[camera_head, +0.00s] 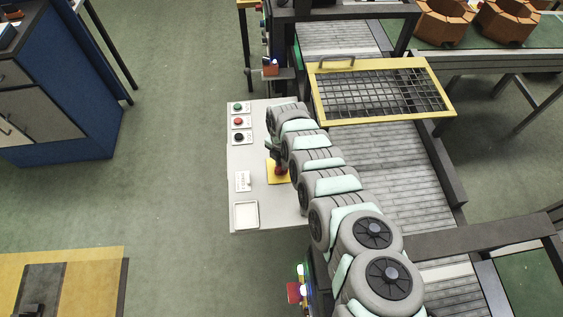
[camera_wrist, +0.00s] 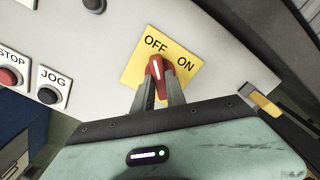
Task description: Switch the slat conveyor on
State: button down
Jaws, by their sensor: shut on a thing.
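The red rotary switch knob (camera_wrist: 155,70) stands on a yellow plate (camera_wrist: 134,72) marked OFF and ON, on a pale control panel (camera_wrist: 215,40). The white line on the knob points towards OFF. My gripper (camera_wrist: 160,88) is shut on the knob, one finger on each side. In the head view, my gripper (camera_head: 277,160) is at the yellow plate (camera_head: 272,178), and my arm hides part of the panel (camera_head: 245,158). The slat conveyor (camera_head: 395,165) runs to the right of the panel.
STOP (camera_wrist: 9,76) and JOG (camera_wrist: 47,95) buttons sit left of the knob. A yellow-framed mesh guard (camera_head: 446,104) lies over the conveyor. A white tray (camera_head: 246,228) is at the panel's front. Open green floor (camera_head: 180,150) lies to the left.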

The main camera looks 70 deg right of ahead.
jog(key=shift+m, duration=0.3)
jog(key=m+p, duration=0.1)
jog(key=m, duration=0.2)
jog(key=shift+r+m, duration=0.1)
jog(key=shift+m, duration=0.2)
jog(key=m+p, duration=0.1)
jog(key=m, duration=0.8)
jog(key=shift+b, duration=0.3)
jog(key=m+b, duration=0.1)
jog(key=m, duration=0.3)
jog(key=shift+m, duration=0.3)
jog(key=c, duration=1.4)
grip_release()
jog(key=shift+o, duration=0.2)
